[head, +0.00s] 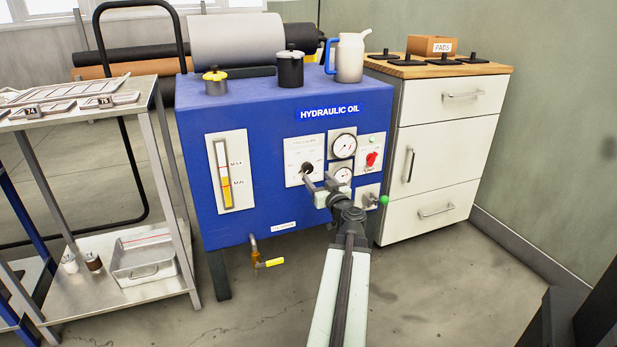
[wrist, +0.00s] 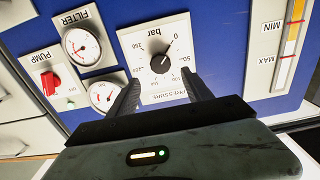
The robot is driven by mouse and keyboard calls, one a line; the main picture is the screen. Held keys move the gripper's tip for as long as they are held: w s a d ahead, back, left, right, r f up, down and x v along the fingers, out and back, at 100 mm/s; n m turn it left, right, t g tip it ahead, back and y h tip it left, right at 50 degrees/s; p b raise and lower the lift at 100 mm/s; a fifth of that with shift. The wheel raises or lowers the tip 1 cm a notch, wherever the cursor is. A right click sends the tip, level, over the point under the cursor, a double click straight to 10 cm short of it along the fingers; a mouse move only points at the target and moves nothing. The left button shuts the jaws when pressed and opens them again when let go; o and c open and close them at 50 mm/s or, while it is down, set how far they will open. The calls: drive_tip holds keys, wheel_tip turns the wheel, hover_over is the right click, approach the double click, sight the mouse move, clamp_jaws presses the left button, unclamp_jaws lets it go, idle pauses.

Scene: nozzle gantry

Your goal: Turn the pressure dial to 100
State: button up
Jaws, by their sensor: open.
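The pressure dial (head: 306,168) is a round black knob on a white, number-marked plate on the blue hydraulic oil cabinet's front. In the wrist view the picture is turned over, and the dial (wrist: 160,64) shows whole, with its white pointer line slanting up and right. My gripper (head: 318,181) is in front of the panel, close to the dial's lower right. In the wrist view my gripper's open fingers (wrist: 161,84) reach toward the dial plate, one each side below the knob, with nothing between them.
Two gauges (head: 343,146) and a red pump switch (head: 371,159) sit right of the dial. An oil level gauge (head: 227,171) is left. A yellow-handled drain valve (head: 268,263) sticks out below. A white drawer cabinet (head: 440,150) stands right, a metal cart (head: 150,150) left.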

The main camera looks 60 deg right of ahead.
sight(309, 170)
drive_tip(key=x, duration=0.7)
drive_tip(key=shift+w+d, duration=0.15)
drive_tip(key=shift+w, duration=0.15)
clamp_jaws()
drive_tip(key=shift+m, duration=0.4)
drive_tip(key=m, duration=0.4)
drive_tip(key=shift+m, duration=0.4)
drive_tip(key=m, duration=0.5)
drive_tip(key=shift+d+f, duration=0.1)
drive_tip(key=m, duration=0.5)
drive_tip(key=shift+f+m, duration=0.1)
drive_tip(key=shift+m, duration=0.3)
drive_tip(key=m, duration=0.4)
drive_tip(key=shift+m, duration=0.4)
